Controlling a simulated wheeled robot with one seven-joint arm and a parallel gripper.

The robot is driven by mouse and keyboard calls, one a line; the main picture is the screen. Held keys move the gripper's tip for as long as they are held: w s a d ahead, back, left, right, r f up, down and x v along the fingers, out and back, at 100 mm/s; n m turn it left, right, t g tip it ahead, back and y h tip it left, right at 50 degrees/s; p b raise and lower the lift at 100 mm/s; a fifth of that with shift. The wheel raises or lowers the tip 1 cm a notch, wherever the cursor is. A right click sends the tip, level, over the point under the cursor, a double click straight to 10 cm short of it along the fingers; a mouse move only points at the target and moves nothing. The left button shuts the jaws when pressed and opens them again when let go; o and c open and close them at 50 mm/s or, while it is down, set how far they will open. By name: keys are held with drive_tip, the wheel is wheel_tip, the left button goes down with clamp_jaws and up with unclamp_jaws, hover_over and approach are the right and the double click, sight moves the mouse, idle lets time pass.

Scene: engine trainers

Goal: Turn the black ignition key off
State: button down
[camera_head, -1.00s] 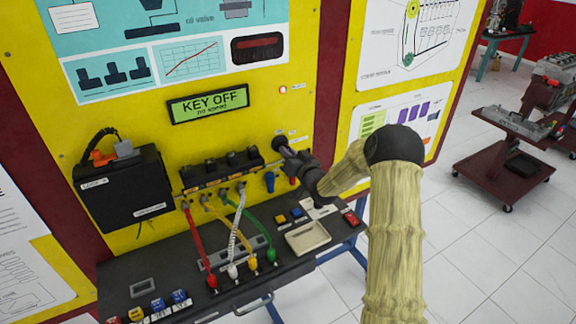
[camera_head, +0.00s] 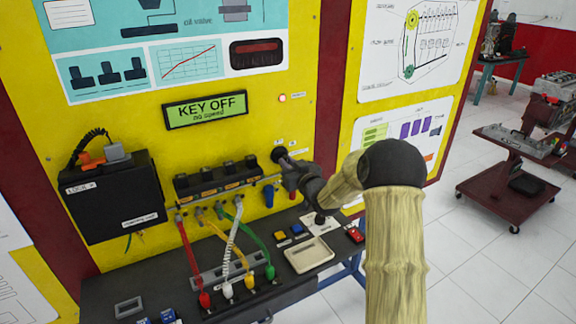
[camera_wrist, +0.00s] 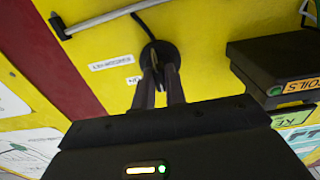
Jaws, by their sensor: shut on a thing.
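The ignition key sits in a round black lock (camera_wrist: 158,52) on the yellow panel. In the wrist view my gripper (camera_wrist: 160,72) has its two fingers closed together at the lock, and the key between them is mostly hidden. In the head view my gripper (camera_head: 290,160) reaches the dark round lock (camera_head: 279,154) from the right. The green display (camera_head: 205,108) reads "KEY OFF" with a smaller line below it.
A black box (camera_head: 115,195) is mounted at left. Red, white, yellow and green cables (camera_head: 232,240) hang between the coil row (camera_head: 215,178) and the dark bench (camera_head: 110,290). A wheeled cart (camera_head: 510,180) stands at far right on open tiled floor.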

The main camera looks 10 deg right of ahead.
drive_tip(key=shift+f, duration=0.1)
drive_tip(key=c, duration=1.4)
unclamp_jaws()
drive_tip(key=shift+c, duration=0.2)
drive_tip(key=b+v, duration=0.4)
drive_tip(key=v, duration=1.3)
drive_tip(key=shift+s, duration=0.2)
drive_tip(key=s+a+f+m+g+h+p, duration=0.1)
drive_tip(key=s+a+f+g+h, duration=0.1)
drive_tip(key=s+g, duration=0.3)
drive_tip(key=s+a+f+m+g+h+p, duration=0.1)
drive_tip(key=s+f+g, duration=0.2)
drive_tip(key=s, duration=0.7)
drive_tip(key=s+a+f+m+g+h+p, duration=0.1)
drive_tip(key=s+a+f+g+h+p, duration=0.1)
drive_tip(key=s+g, duration=0.4)
drive_tip(key=s, duration=0.2)
drive_tip(key=shift+s+a+f+m+g+h, duration=0.25)
drive_tip(key=shift+a+f+m+g+h, duration=0.05)
drive_tip(key=shift+a+m, duration=0.1)
